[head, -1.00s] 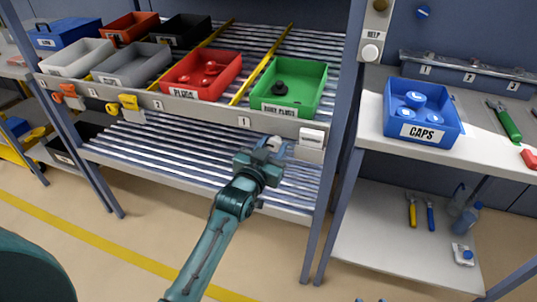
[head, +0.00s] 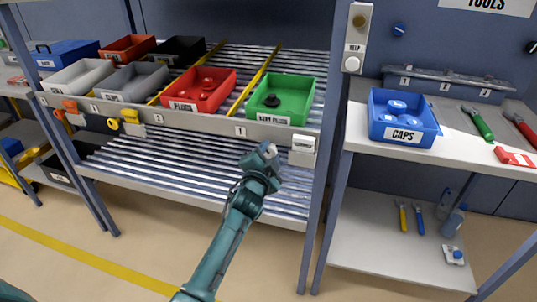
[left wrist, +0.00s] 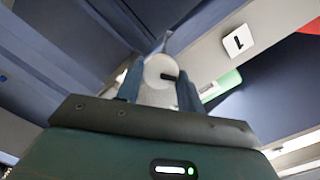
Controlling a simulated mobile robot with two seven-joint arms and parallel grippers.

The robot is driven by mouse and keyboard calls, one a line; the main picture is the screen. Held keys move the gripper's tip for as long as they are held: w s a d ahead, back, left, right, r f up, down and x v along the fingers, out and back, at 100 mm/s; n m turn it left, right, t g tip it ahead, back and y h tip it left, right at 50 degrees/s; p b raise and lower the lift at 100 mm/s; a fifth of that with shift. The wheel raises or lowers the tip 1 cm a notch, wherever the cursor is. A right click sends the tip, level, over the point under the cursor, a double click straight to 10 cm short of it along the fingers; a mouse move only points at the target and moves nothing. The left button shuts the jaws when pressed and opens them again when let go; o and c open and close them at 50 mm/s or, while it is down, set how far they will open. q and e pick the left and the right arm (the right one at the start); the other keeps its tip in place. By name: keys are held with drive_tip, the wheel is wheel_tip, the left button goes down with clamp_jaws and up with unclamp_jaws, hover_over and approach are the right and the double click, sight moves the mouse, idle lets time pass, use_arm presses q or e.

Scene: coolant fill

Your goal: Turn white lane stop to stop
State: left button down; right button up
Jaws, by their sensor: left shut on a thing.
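The white lane stop (left wrist: 158,75) is a pale round knob with a short dark mark on its face, seen between my fingers in the left wrist view. In the head view it shows as a small white piece (head: 268,150) at the front rail, below and right of the number 1 label, partly hidden by my gripper. My left gripper (head: 263,158) is shut on it; its two blue-grey fingers (left wrist: 160,88) stand on either side of it. My right gripper is not in view.
The rack's front rail (head: 190,122) carries an orange stop (head: 70,107) and a yellow stop (head: 131,116) farther left. A small white labelled box (head: 303,146) hangs right of my gripper. Red (head: 199,103) and green (head: 262,112) bins stand above. A rack post (head: 335,110) stands to the right.

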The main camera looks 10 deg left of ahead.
use_arm(q)
drive_tip(key=m+y+b, duration=0.1)
drive_tip(key=m, duration=0.2)
drive_tip(key=shift+m, duration=0.8)
drive_tip(key=shift+m+b, duration=0.45)
drive_tip(key=shift+m, duration=0.35)
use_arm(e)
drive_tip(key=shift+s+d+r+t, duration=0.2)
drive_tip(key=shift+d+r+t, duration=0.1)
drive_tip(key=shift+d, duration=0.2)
use_arm(q)
drive_tip(key=shift+m+y, duration=0.3)
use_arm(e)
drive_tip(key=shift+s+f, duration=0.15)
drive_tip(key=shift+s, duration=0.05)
use_arm(q)
drive_tip(key=c, duration=0.9)
unclamp_jaws()
drive_tip(key=shift+f, duration=0.1)
drive_tip(key=shift+d, duration=0.1)
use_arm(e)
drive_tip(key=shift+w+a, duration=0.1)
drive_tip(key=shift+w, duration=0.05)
use_arm(q)
drive_tip(key=shift+s, duration=0.1)
